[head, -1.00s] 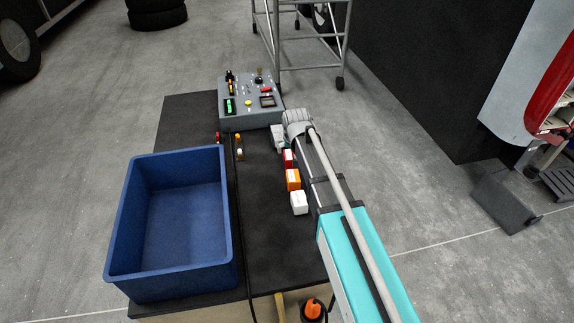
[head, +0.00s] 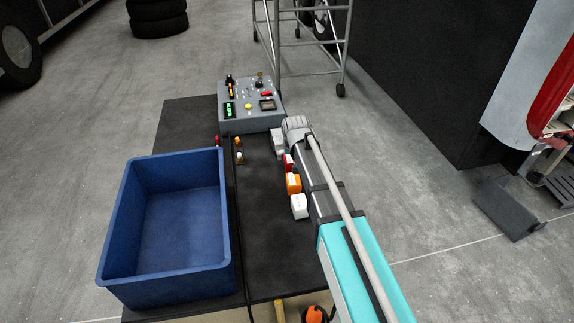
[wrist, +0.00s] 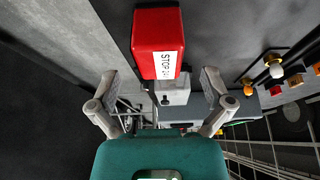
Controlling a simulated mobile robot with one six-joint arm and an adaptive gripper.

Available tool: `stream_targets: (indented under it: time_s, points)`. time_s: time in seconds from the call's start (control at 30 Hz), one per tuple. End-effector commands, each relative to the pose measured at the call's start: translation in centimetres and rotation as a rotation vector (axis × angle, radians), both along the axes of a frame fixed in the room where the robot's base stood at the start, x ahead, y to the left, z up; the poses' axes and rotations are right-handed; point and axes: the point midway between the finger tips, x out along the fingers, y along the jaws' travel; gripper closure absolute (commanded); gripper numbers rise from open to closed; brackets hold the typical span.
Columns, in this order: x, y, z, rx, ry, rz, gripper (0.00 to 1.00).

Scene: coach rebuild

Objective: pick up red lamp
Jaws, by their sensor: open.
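The red lamp, a red box with a white STOP label, is at the top middle of the wrist view (wrist: 158,38). In the head view it shows as a small red block (head: 288,162), partly covered by my arm. My gripper (wrist: 160,84) is open, its fingers spread to either side below the red box in the picture. The box appears just ahead of the fingertips, and I cannot tell the exact gap. Nothing is held. The fingers are hidden by my arm in the head view.
The red lamp stands in a row with an orange block (head: 294,184) and white blocks (head: 299,206) on the dark table (head: 275,260). A blue bin (head: 230,245) is left. A control box (head: 250,120) stands behind; small bulbs (head: 238,156) lie in front of it.

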Motion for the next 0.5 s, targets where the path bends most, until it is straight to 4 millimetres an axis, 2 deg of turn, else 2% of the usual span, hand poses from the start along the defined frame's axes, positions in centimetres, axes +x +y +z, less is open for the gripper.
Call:
stream_targets:
  time_s: [0.5]
  points:
    - [1.7,0.3,-3.7,0.0,0.0,-0.001,0.0]
